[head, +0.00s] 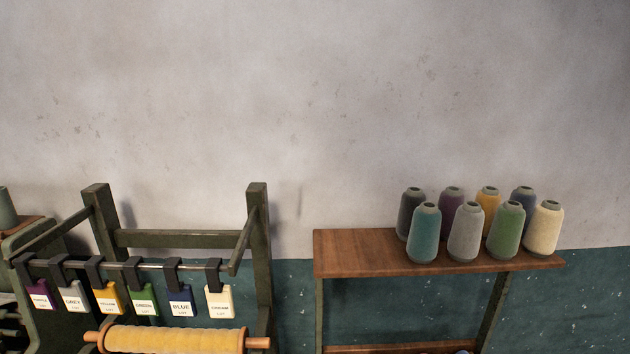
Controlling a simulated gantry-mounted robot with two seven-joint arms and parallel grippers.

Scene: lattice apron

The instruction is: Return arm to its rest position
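Neither of my grippers nor any part of my arms shows in the head view. A dark green loom-like frame (259,235) stands at the lower left. A metal rod across it carries a row of hanging colour tags, among them a blue tag (180,303), a green tag (142,299) and a cream tag (219,300). Below the tags lies a roll wound with yellow material (175,340) on a wooden bar, partly cut off by the bottom edge.
A wooden shelf table (355,250) stands at the right with several yarn cones on it, including a teal cone (425,233) and a cream cone (543,228). The table's left part is bare. A plain wall (320,110) is behind. Another cone (6,208) shows at the far left.

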